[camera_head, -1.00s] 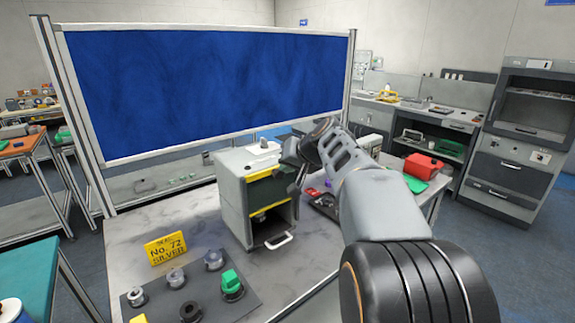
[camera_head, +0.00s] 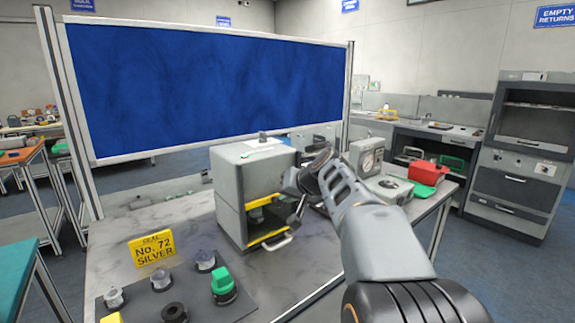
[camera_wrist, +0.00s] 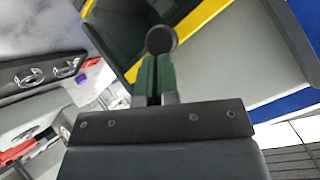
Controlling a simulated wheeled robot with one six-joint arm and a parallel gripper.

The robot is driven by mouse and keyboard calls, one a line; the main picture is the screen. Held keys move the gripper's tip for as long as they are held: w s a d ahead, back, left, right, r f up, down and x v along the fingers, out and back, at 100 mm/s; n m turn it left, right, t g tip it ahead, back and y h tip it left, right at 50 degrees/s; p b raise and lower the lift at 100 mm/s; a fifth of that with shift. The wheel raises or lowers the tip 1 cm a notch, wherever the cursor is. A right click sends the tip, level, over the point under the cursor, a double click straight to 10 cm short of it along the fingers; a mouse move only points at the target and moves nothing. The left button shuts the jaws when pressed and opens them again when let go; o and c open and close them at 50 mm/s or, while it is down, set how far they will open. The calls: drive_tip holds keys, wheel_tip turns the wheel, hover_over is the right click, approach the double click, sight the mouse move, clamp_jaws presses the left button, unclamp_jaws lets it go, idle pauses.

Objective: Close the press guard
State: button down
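The press (camera_head: 229,190) is a grey box on the marble-look table. Its guard (camera_head: 264,219) is a dark green see-through panel with yellow bars, now low on the front; its lower yellow bar is close to the pale handle (camera_head: 278,243) at the base. My gripper (camera_head: 297,210) is at the right front of the press, beside the guard. In the wrist view my gripper's green fingers (camera_wrist: 155,75) are together. A round black knob (camera_wrist: 161,40) shows just past their tips; I cannot tell whether they touch it. The yellow-edged guard (camera_wrist: 200,30) lies behind it.
A yellow sign (camera_head: 152,249) and a dark tray (camera_head: 135,300) with several knob-like parts sit left of the press. A gauge (camera_head: 366,157) and a red box (camera_head: 425,168) are to the right. A blue panel (camera_head: 205,85) stands behind.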

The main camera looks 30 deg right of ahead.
drive_tip(key=shift+f, duration=0.1)
drive_tip(key=w+r+p+v, duration=0.1)
drive_tip(key=v, duration=0.5)
drive_tip(key=w+d+r+p+v, duration=0.1)
drive_tip(key=v, duration=0.6)
drive_tip(key=shift+d+p, duration=0.15)
drive_tip(key=shift+p, duration=0.2)
